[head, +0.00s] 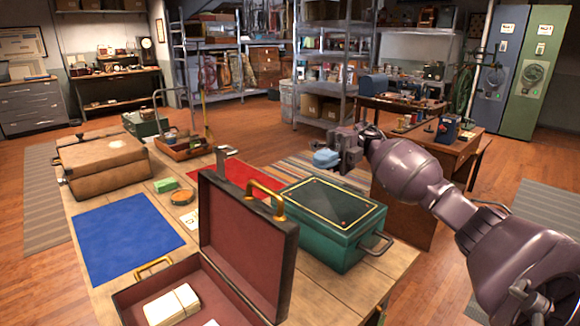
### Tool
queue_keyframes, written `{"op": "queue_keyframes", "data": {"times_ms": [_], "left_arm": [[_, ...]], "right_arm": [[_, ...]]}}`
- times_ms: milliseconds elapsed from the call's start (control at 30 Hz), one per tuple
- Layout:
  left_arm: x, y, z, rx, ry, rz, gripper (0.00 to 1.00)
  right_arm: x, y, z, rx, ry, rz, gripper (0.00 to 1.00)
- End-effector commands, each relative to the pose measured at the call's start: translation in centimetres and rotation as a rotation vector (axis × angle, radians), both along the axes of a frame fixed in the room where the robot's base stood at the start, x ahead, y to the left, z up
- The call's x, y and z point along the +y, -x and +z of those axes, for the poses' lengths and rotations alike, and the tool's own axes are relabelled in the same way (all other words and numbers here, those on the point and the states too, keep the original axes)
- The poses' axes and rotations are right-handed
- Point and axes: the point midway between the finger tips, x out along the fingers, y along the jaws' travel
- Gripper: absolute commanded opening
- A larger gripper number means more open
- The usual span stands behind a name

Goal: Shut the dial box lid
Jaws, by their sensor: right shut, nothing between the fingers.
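An open case in the foreground has a dark outside and a red lining. Its raised lid (248,240) stands upright and carries a brass handle. Its base (130,305) holds cream-coloured bundles and is cut off by the bottom edge. A green box (320,255) with a gold-lined dark top and a metal side handle stands right of it, its lid down. No dial shows clearly on either, so I cannot tell which is the dial box. My right gripper (338,152) is shut and empty, above and beyond the green box, apart from both lids. My left gripper is out of view.
The wooden table also bears a blue mat (128,235), a red mat (235,182), a tan case (100,165), a wooden tray (185,150) and a small green block (166,185). A wooden desk (408,185) stands beyond my right arm.

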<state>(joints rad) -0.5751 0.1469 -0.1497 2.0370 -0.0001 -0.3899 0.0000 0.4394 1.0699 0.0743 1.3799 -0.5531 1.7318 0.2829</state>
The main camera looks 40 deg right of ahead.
Motion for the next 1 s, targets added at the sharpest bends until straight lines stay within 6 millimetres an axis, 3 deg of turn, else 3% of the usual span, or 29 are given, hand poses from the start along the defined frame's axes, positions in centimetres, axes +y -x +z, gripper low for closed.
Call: {"op": "queue_keyframes", "data": {"times_ms": [600, 800, 1000], "left_arm": [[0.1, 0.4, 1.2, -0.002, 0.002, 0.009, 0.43], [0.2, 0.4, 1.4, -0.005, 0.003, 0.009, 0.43], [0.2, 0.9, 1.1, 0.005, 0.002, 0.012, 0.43]], "right_arm": [[10.1, 0.9, -0.2, -0.003, -0.003, 0.001, 0.0], [12.4, 1.0, -0.4, -0.002, -0.003, 0.001, 0.0], [13.3, 1.0, -0.5, -0.001, -0.001, -0.001, 0.0]]}}
